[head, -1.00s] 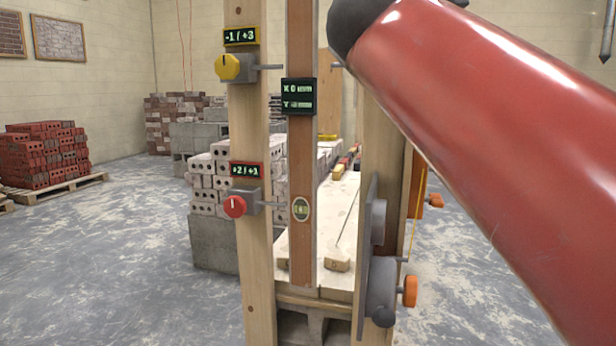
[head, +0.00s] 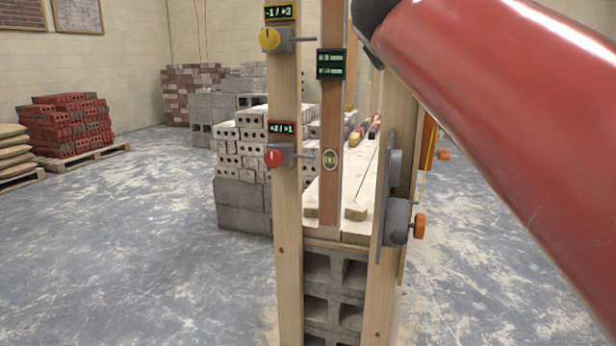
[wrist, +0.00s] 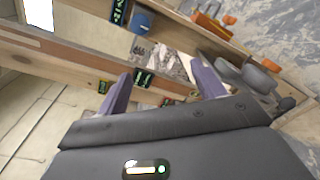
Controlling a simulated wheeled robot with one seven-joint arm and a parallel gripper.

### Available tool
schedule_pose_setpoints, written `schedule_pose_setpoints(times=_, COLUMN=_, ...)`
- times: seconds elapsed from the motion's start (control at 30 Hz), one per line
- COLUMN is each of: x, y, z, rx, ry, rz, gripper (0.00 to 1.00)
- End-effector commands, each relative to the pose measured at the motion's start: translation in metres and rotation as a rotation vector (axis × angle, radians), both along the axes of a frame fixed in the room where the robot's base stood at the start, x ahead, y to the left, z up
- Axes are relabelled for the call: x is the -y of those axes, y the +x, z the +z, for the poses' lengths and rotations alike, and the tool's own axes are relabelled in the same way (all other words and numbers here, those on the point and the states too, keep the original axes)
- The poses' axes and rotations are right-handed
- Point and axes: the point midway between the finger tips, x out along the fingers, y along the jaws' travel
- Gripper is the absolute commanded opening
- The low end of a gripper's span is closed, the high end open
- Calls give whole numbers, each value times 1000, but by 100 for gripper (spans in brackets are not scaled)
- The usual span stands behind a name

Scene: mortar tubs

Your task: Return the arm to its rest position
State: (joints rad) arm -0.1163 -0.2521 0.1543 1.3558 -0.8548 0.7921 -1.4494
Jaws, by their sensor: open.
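My red arm crosses the right side of the head view; its gripper end is out of that picture. In the wrist view my gripper (wrist: 165,95) shows two purple fingers spread apart with nothing held between them. Beyond the fingers are wooden boards and several small dark displays. In the head view a wooden frame stands ahead, with a left post (head: 288,210) that carries a yellow knob (head: 269,39) and a red knob (head: 273,157). A brown middle board (head: 331,120) carries a dark display (head: 331,64) and a round level vial (head: 330,160).
Grey discs with an orange knob (head: 420,226) stick out at the frame's right. Grey blocks (head: 335,290) support the plank top (head: 320,205). Pale bricks (head: 240,150) stand behind; red bricks (head: 68,125) sit on a pallet at left. The floor (head: 150,260) at left is clear.

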Motion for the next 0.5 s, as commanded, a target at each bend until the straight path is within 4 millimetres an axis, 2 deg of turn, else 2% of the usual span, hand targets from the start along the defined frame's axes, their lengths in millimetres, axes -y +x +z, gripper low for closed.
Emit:
schedule_pose_setpoints(times=0.17, x=6, y=-8, z=-36, rx=-38, ry=162, rz=-19, gripper=68)
schedule_pose_setpoints(times=0.27, x=10, y=-14, z=-65, rx=-68, ry=290, rz=-42, gripper=68)
schedule_pose_setpoints(times=0.37, x=15, y=-23, z=-100, rx=-103, ry=441, rz=-78, gripper=68)
schedule_pose_setpoints(times=0.47, x=22, y=-37, z=-143, rx=-140, ry=621, rz=-139, gripper=68)
schedule_pose_setpoints(times=0.5, x=24, y=-44, z=-163, rx=-158, ry=707, rz=-172, gripper=68)
